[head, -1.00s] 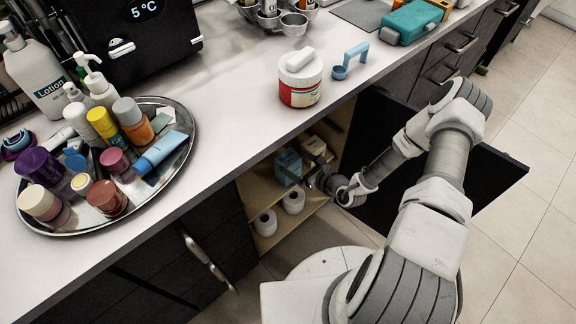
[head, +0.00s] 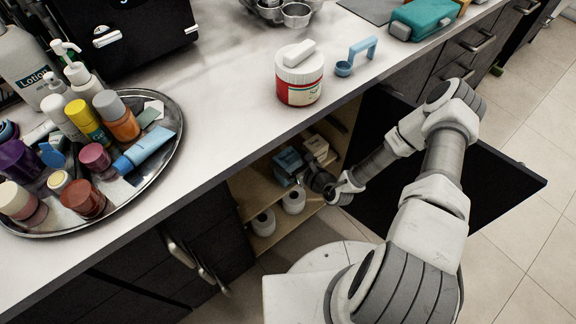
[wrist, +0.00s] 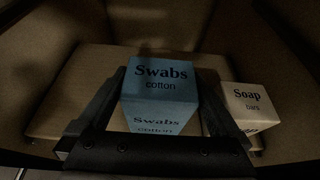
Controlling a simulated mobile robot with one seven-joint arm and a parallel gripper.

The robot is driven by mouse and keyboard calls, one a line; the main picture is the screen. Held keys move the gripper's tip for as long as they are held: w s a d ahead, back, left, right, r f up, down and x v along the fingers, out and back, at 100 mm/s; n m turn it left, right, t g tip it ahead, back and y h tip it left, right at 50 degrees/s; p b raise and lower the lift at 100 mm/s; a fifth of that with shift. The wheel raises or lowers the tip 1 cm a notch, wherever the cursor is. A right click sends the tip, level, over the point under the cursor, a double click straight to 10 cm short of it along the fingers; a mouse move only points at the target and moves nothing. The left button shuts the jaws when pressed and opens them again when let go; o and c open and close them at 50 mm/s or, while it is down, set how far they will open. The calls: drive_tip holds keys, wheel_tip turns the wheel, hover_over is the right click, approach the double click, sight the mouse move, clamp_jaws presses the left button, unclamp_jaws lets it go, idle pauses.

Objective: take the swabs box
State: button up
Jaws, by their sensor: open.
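The blue swabs box (wrist: 160,85), marked "Swabs cotton", stands on a shelf inside the open cabinet. It also shows in the head view (head: 287,163), partly hidden by my gripper. My gripper (wrist: 160,100) is open, with one finger on each side of the box in the wrist view. I cannot tell whether either finger touches it. In the head view my gripper (head: 303,178) reaches into the cabinet from the right.
A pale soap box (wrist: 247,108) stands just right of the swabs box, close to the right finger. White rolls (head: 293,200) stand on the level below. The open black cabinet door (head: 500,185) is behind my arm. The countertop (head: 225,120) overhangs the shelf.

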drive_tip(key=shift+c, duration=0.2)
drive_tip(key=c, duration=0.9)
drive_tip(key=shift+c, duration=0.3)
drive_tip(key=shift+r, duration=0.1)
